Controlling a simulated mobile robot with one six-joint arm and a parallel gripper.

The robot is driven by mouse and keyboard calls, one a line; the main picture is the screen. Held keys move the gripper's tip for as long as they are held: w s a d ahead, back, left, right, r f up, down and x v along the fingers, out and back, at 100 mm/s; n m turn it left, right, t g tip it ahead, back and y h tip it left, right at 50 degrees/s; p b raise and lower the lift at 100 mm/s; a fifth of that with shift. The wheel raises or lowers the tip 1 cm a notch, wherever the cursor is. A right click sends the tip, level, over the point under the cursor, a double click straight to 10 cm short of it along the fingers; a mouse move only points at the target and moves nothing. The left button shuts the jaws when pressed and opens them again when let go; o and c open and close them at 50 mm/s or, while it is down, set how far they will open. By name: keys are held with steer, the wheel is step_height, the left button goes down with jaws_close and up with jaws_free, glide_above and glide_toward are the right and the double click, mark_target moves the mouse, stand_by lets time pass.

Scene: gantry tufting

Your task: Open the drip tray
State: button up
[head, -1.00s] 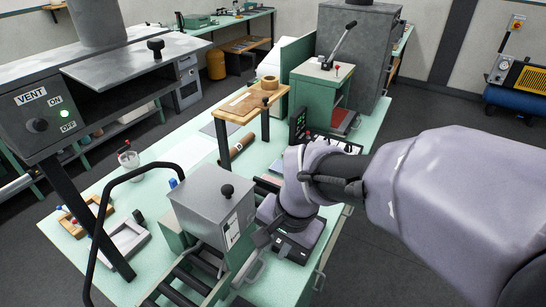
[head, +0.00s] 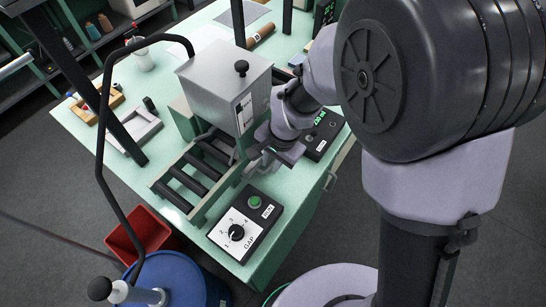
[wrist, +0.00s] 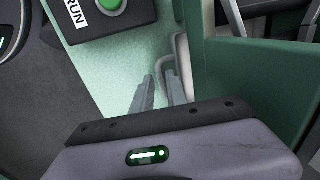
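A roller machine with a grey box hood (head: 222,85) and green side frame stands on the bench in the head view. In the wrist view, a pale grey loop handle (wrist: 183,62) sits against the machine's green side panel (wrist: 240,80). It looks like the drip tray's handle; the tray itself cannot be made out. My gripper (wrist: 160,78) is open and empty, its two fingers apart, just left of the handle. I cannot tell whether the right finger touches it. In the head view my gripper (head: 252,162) is beside the machine's side, with the handle hidden.
A black control box (head: 246,226) with a green RUN button and GAP dial stands at the bench's front corner, left of my gripper in the wrist view. A blue drum (head: 165,280) and red bin (head: 140,236) stand on the floor. A bent black rail (head: 104,130) rises at left.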

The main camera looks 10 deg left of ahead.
steer(key=shift+f, duration=0.15)
jaws_close()
stand_by(1.4)
